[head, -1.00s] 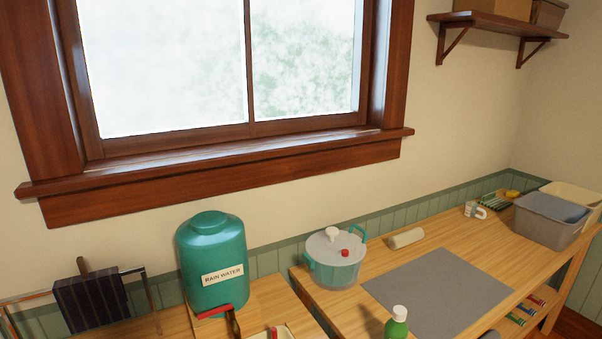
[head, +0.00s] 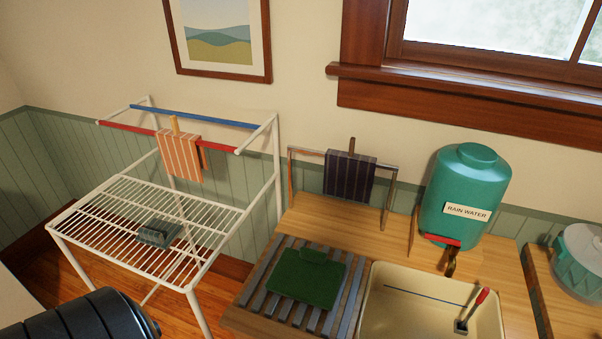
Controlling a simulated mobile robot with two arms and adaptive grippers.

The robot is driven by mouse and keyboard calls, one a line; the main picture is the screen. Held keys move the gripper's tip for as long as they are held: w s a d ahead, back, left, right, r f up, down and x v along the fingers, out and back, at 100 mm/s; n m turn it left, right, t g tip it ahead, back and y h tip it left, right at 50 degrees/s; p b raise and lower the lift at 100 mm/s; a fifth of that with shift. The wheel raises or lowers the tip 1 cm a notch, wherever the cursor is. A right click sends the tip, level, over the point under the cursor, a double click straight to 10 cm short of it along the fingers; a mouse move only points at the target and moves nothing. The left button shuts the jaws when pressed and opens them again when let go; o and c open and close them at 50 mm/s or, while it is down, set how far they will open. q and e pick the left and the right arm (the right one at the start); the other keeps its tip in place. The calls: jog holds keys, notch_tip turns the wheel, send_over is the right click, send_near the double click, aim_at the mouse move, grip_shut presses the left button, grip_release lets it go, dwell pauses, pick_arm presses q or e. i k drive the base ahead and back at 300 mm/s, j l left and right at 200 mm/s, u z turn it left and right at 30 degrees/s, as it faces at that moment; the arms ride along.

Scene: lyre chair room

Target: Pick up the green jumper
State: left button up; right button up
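A dark green folded cloth piece with a small raised flap at its back, which looks like the green jumper (head: 308,280), lies flat on a slatted board (head: 248,298). The board is at the left end of the wooden counter, left of a cream basin. Neither of my grippers is in view, so nothing shows touching the jumper.
The cream basin (head: 395,310) holds a red-handled tool. A green rain-water tank (head: 467,185) stands behind.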

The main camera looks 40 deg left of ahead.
aim_at(306, 275)
jog(key=u, duration=1.15)
